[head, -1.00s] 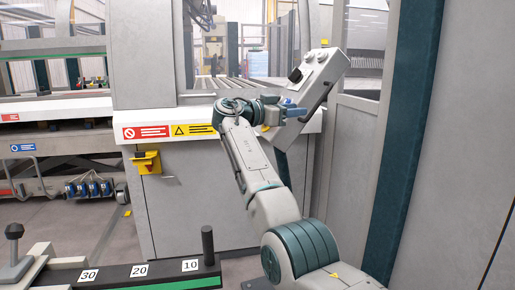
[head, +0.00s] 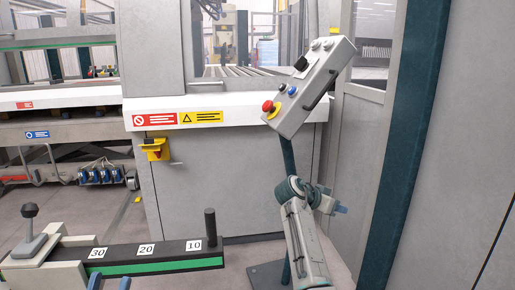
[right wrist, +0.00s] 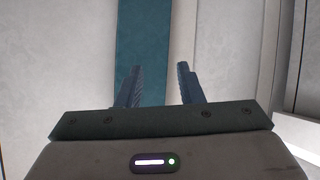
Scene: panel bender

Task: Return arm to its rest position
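My right arm comes up from the bottom edge, right of centre, in the head view.
A grey control box (head: 312,85) with a red button on yellow leans on a dark post (head: 288,155). The machine's grey front (head: 205,185) stands behind. A numbered bar (head: 160,254) and a lever (head: 29,225) are at lower left. A grey-and-teal wall (head: 395,150) stands right.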

